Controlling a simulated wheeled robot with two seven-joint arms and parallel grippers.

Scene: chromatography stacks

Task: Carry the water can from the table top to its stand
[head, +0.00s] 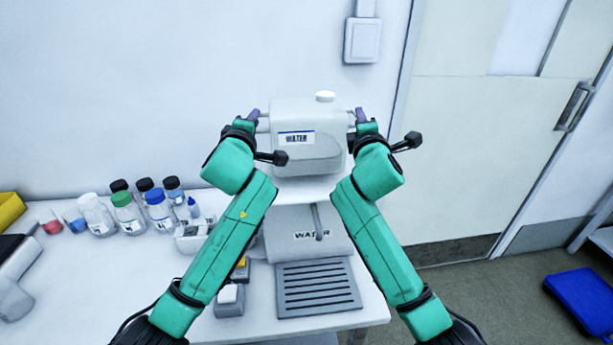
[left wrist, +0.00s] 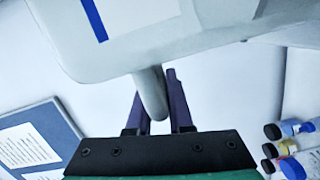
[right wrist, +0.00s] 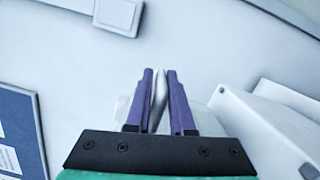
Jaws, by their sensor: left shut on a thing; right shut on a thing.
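The white water can (head: 322,150), with a "WATER" label and a round cap, is upright at the back of the table, between my grippers. My left gripper (head: 256,116) is shut on its left handle, which also shows between the fingers in the left wrist view (left wrist: 152,94). My right gripper (head: 357,116) is shut on its right handle, also in the right wrist view (right wrist: 159,88). The white stand (head: 290,225), marked "WATER", is below the can in the head view. I cannot tell whether the can touches its upper plate (head: 305,188).
Several capped bottles (head: 128,215) stand on the table (head: 110,275) at left. A grey slatted tray (head: 318,288) lies in front of the stand, with small boxes (head: 230,300) beside it. A wall box (head: 362,40) is behind; a door (head: 480,150) is at right.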

